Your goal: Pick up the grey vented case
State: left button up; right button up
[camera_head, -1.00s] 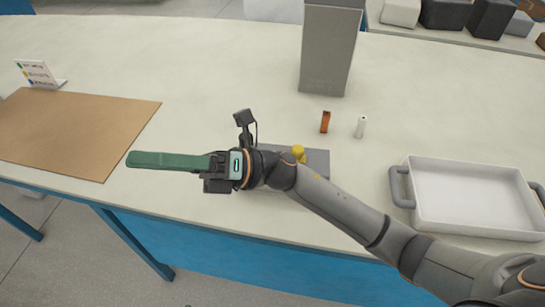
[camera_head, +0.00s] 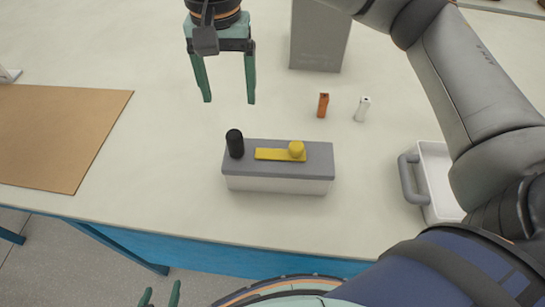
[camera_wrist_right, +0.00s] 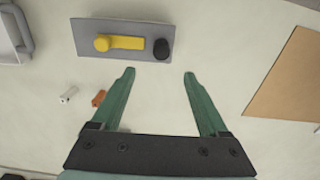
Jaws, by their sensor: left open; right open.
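A tall grey case (camera_head: 317,45) stands upright at the back of the table; no vents can be made out, and its top is cut off. A low box (camera_head: 280,187) with a grey lid, a yellow strip and knob (camera_head: 296,150) and a black cylinder (camera_head: 235,143) sits in the middle; it shows in the right wrist view (camera_wrist_right: 88,28). My right gripper (camera_head: 229,98) is open and empty, fingers down, left of the tall case and behind the low box. Its fingers show in the right wrist view (camera_wrist_right: 159,73). My left gripper (camera_head: 160,293) is open at the bottom edge.
An orange piece (camera_head: 323,105) and a white piece (camera_head: 362,109) stand in front of the tall case. A white tray with grey handles (camera_head: 410,184) is at the right, partly behind my arm. A brown mat (camera_head: 60,135) lies at the left. Table between mat and low box is clear.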

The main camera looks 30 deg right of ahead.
aim_at(234, 134)
notch_tip(234, 134, down, 7)
jog(key=shift+r, duration=0.1)
jog(key=shift+a+f+p, duration=0.2)
jog(key=shift+f+p, duration=0.5)
jog(key=shift+f, duration=2)
grip_shut()
